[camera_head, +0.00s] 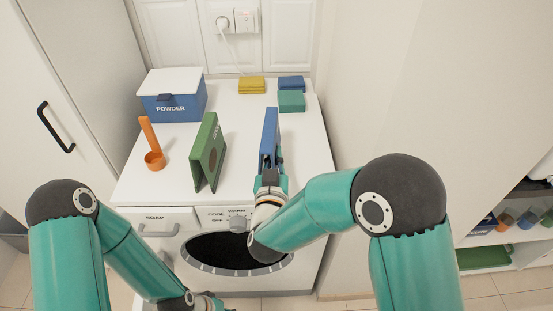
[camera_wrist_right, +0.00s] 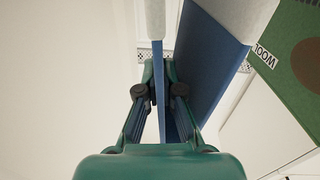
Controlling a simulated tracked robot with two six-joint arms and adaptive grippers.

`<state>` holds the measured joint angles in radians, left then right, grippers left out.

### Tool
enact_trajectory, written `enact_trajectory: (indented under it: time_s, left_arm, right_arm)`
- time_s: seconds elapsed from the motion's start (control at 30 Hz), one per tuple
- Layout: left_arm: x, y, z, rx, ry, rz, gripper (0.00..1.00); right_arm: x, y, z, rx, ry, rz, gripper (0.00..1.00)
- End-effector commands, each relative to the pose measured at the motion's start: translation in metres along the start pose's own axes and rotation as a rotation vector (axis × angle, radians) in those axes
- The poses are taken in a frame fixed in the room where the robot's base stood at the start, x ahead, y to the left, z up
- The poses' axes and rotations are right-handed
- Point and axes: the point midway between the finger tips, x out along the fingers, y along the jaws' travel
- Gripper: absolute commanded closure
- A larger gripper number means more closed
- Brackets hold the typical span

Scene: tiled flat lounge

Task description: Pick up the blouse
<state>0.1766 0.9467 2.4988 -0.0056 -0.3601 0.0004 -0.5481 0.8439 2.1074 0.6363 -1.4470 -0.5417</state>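No piece here is labelled blouse, so I cannot tell which it is. A blue tent-shaped folded piece (camera_head: 268,135) stands on the white top, and it also shows in the right wrist view (camera_wrist_right: 208,60). My right gripper (camera_head: 269,176) is at its near end. In the right wrist view the fingers (camera_wrist_right: 160,78) are close together, one on each side of its left panel. A green tent-shaped piece (camera_head: 209,150) marked WOOL stands to its left. My left gripper (camera_head: 205,302) is low at the bottom edge, in front of the machine, its fingers barely showing.
A blue POWDER box (camera_head: 172,107) and an orange cup with an upright bar (camera_head: 154,160) stand at left. Folded yellow (camera_head: 251,86), blue (camera_head: 291,84) and teal (camera_head: 291,102) pieces lie at the back. Below the top (camera_head: 240,112) is a dark round opening (camera_head: 222,252).

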Motion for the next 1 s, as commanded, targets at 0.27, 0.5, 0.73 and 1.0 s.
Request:
enact_trajectory:
  time_s: [0.27,0.5,0.73,1.0]
  left_arm:
    - [0.0,0.0,0.0,0.0,0.0,0.0,0.6]
    - [-0.003,0.001,0.0,0.0,0.0,0.0,0.6]
    - [-0.007,0.002,0.0,0.0,0.0,0.0,0.6]
    - [-0.022,0.008,0.0,0.0,0.0,0.0,0.6]
  right_arm:
    - [0.0,0.006,-0.069,0.008,0.009,0.001,1.0]
    - [-0.001,0.011,-0.134,0.007,0.007,0.0,1.0]
    - [0.0,0.014,-0.173,0.003,0.004,0.001,1.0]
    - [0.0,0.016,-0.202,0.001,0.002,0.001,1.0]
